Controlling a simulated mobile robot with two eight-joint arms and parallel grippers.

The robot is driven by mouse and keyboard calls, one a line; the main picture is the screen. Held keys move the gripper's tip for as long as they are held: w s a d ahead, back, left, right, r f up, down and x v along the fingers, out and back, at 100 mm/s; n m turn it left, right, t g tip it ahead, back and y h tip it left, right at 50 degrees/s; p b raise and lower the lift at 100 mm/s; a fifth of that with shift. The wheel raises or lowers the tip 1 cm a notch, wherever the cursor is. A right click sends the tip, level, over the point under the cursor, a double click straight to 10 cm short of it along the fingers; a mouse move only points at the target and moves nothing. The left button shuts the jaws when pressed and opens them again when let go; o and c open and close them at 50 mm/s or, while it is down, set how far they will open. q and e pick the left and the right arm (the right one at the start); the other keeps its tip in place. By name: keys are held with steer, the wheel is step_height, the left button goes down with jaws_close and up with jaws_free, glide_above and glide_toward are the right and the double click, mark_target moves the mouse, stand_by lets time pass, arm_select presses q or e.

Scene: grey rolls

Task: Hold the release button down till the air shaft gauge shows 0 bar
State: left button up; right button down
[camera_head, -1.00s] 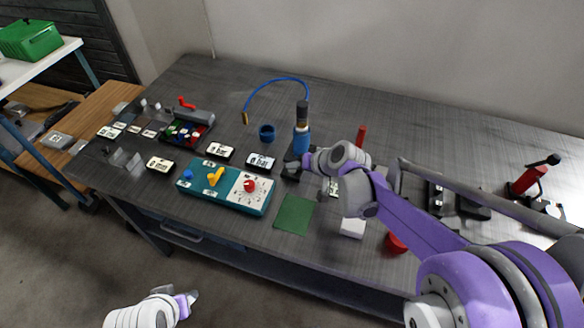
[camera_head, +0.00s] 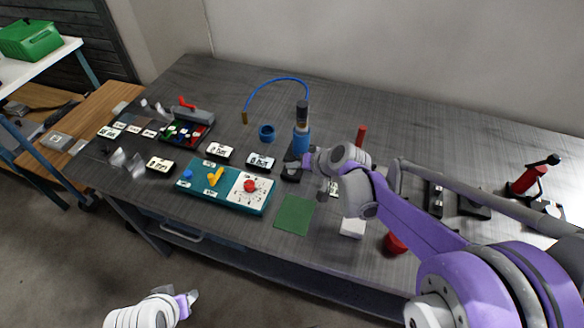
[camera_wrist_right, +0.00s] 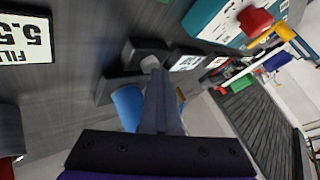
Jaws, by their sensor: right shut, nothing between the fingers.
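My right gripper (camera_head: 303,163) is shut and empty beside a small black block (camera_head: 290,172), at the foot of an upright blue cylinder with a dark top (camera_head: 302,138). In the right wrist view my closed fingers (camera_wrist_right: 158,80) point at a pale round button-like part (camera_wrist_right: 150,64) by the black block (camera_wrist_right: 143,50); I cannot tell whether they touch it. The blue cylinder (camera_wrist_right: 128,105) is partly hidden behind the fingers. A white display (camera_head: 260,162) stands left of the block; its reading is too small to be sure of. My left gripper (camera_head: 188,298) is low, off the table.
A teal control box (camera_head: 205,194) with a yellow lever and red knob (camera_head: 250,185) stands left of my right gripper. A green mat (camera_head: 295,214), white block (camera_head: 352,228) and red round thing (camera_head: 396,243) lie nearer the front. A blue hose (camera_head: 275,82) arches behind.

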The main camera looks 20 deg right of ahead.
stand_by(0.4)
steer(key=shift+r+p, duration=0.75)
steer(key=shift+r, duration=0.2)
steer(key=shift+r, duration=0.1)
step_height(320, 180, up, 5)
steer(key=p, duration=0.3)
steer(key=shift+p, duration=0.3)
steer(key=s+d+n+g+h+p, duration=0.2)
steer(key=s+h, duration=0.2)
steer(key=s, duration=2.2)
steer(key=shift+d+n+h, duration=0.25)
steer(key=shift+n+h, duration=0.05)
steer(key=shift+h, duration=0.1)
